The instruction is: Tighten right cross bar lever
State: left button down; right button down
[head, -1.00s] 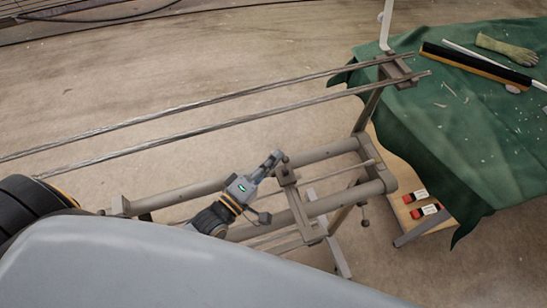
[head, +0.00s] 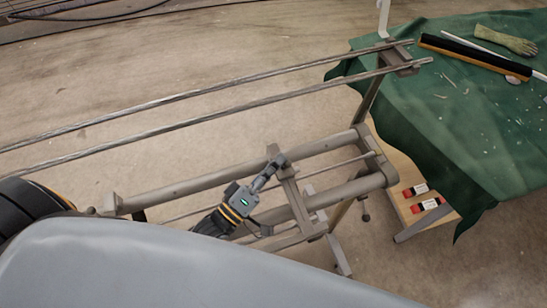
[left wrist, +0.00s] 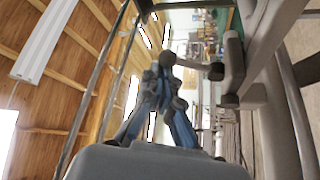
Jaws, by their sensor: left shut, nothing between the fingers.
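The right cross bar (head: 299,208) is a grey bar lying across the two long round rails of the frame. My left gripper (head: 279,161) is shut, its tips over the far end of this bar in the head view. In the left wrist view, the gripper's fingers (left wrist: 166,72) are together, close beside dark rounded knobs of the frame. I cannot tell whether they touch the knobs, or which one is the lever. A small lever with a ball end (head: 365,216) hangs below the frame's right end. My right gripper is not in view.
Two long metal rods (head: 215,88) run above the frame to a bracket (head: 401,62) at the upper right. A green-covered table (head: 475,130) stands at right, holding a glove (head: 507,40) and a black brush (head: 475,55). Red-and-white items (head: 427,205) lie on a lower board.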

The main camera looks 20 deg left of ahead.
pick_arm(q)
jog(key=shift+s+d+f, duration=0.25)
jog(key=shift+s+d, duration=0.05)
jog(key=shift+s, duration=0.15)
dwell(0.6)
notch_tip(320, 180, up, 10)
dwell(0.4)
dwell(0.5)
